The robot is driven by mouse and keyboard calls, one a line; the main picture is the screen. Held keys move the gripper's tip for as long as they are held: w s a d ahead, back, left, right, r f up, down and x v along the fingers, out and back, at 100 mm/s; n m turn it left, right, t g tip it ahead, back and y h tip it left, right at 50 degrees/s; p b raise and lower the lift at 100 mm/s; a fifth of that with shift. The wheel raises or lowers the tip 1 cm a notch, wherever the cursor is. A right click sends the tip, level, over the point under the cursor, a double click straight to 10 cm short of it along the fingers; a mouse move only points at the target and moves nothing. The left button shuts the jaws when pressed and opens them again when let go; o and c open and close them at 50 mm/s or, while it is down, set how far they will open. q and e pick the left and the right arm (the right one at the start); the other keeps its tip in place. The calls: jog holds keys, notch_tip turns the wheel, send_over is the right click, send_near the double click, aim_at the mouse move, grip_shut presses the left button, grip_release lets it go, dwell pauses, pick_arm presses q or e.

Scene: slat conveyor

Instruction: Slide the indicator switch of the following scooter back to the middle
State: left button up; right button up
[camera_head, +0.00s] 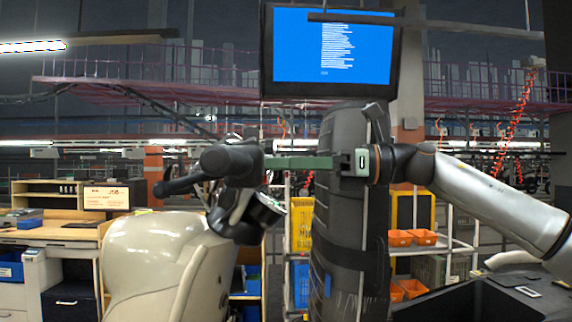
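The cream scooter (165,255) stands at the left, with its black handlebar grip (230,160) pointing towards me and its brake lever (180,182) to the left. My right gripper (270,163) comes in from the right, with its green fingers level and pointing left. The fingertips overlap the right side of the handlebar end in the picture; I cannot tell whether they touch it. The fingers show side-on as one bar, so their opening cannot be seen. The indicator switch cannot be made out. My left gripper is not in view.
A monitor with a blue screen (300,45) is above the handlebar. A workbench (60,232) with drawers is at the left. A rack with a yellow crate (301,225) and orange bins (422,237) stands behind. Red coiled hoses (512,125) hang at the right.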

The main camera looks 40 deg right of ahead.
jog(key=b+v, duration=0.3)
jog(key=v, duration=0.9)
jog(key=shift+s+d, duration=0.2)
dwell(0.4)
